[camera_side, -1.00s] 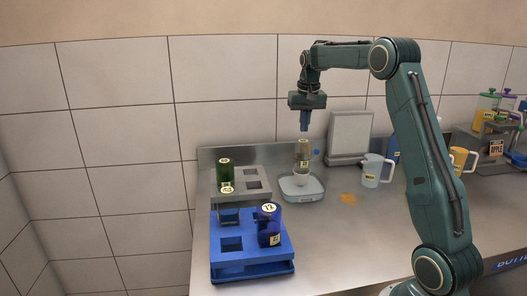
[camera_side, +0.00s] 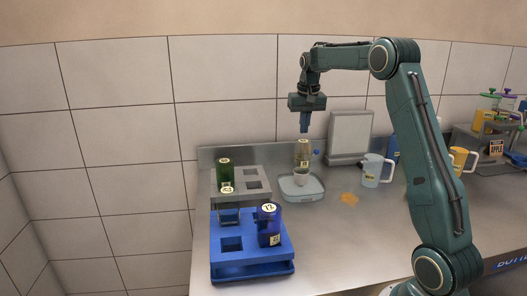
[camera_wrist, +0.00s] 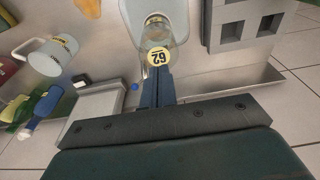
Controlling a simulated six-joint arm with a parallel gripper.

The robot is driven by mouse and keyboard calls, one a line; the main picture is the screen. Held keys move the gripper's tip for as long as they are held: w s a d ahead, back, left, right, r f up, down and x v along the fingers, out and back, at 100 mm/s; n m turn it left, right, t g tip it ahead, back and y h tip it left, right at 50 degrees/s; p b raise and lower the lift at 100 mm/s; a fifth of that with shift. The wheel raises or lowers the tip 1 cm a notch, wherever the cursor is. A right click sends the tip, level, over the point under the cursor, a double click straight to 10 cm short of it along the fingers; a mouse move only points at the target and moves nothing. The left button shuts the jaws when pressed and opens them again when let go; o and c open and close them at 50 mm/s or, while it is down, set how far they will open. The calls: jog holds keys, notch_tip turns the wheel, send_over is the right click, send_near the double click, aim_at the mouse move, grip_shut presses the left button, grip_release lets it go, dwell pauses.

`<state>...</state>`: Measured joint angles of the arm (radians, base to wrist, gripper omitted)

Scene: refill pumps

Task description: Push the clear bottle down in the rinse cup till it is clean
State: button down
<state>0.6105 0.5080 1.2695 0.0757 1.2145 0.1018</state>
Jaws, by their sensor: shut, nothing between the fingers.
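The clear bottle (camera_side: 303,154) stands upright in the rinse cup (camera_side: 301,178) on a pale grey base (camera_side: 314,189) in the side view. My gripper (camera_side: 304,131) points straight down just above the bottle's top. It is shut with nothing between the fingers. In the wrist view the bottle (camera_wrist: 158,34) shows a yellow round label marked 62 beside my shut fingertips (camera_wrist: 158,72). Whether the fingertips touch the bottle is hard to tell. The lower part of the bottle is hidden by the cup.
A grey rack (camera_side: 255,198) with a green bottle (camera_side: 224,172) stands to the left. A blue rack (camera_side: 227,265) holds a dark blue bottle (camera_side: 268,226) in front. A pale mug (camera_side: 371,172), a grey panel (camera_side: 350,135) and an orange spill (camera_side: 349,198) lie to the right.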

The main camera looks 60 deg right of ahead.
aim_at(303, 141)
jog(key=shift+f, duration=2.2)
jog(key=shift+r, duration=2.6)
notch_tip(303, 141, up, 5)
jog(key=shift+a, duration=0.1)
